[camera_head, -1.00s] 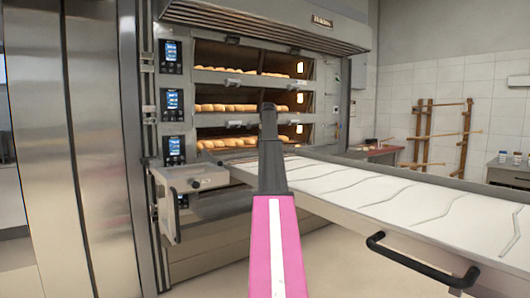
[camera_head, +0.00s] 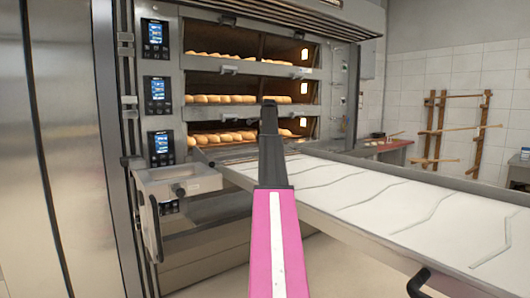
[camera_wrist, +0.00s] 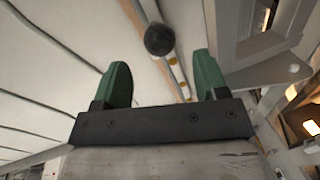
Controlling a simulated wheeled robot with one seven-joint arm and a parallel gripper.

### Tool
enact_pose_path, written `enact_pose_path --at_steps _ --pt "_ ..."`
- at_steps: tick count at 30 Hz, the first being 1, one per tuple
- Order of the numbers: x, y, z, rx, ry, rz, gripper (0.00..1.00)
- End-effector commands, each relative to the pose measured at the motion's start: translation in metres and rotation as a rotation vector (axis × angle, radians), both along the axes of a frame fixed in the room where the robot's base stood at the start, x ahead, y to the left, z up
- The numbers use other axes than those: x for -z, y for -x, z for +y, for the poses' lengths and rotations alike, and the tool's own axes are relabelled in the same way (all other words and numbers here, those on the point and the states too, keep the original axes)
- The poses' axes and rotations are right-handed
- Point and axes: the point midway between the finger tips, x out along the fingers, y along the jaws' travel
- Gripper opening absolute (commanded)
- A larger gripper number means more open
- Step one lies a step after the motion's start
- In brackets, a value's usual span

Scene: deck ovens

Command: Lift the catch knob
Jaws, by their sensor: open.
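A round black knob (camera_wrist: 159,39) shows in the wrist view, near the top and between the fingers. A pale rod with yellow bands runs close by it; I cannot tell whether they are joined. My gripper (camera_wrist: 157,75) has two green fingers standing apart, with nothing held between them. The knob appears beyond the fingertips, not gripped. In the head view, a dark knob (camera_head: 178,190) sits on the front of a metal bracket box (camera_head: 165,181) at the left of the loader. I cannot tell whether it is the same knob. My arm hides the gripper in the head view.
The loader (camera_head: 400,205) with its pale canvas top extends to the right. The deck oven (camera_head: 252,112) holds bread on several decks behind it. A steel cabinet (camera_head: 50,150) stands at the left. Wooden racks (camera_head: 440,130) are at the far right wall. Some floor is clear in front.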

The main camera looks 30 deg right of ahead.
Motion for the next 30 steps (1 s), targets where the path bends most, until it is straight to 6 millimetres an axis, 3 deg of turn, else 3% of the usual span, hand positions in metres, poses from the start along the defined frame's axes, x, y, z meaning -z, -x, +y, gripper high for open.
enact_pose_path --at_steps 12,23,24,30 --pt "0.069 -0.013 -0.001 0.0 0.0 0.001 0.67" --pt "0.078 -0.015 -0.002 0.0 0.0 0.0 0.67" --pt "0.078 -0.015 -0.002 0.0 0.0 0.0 0.6" --pt "0.078 -0.015 -0.002 0.0 0.0 0.0 0.0"
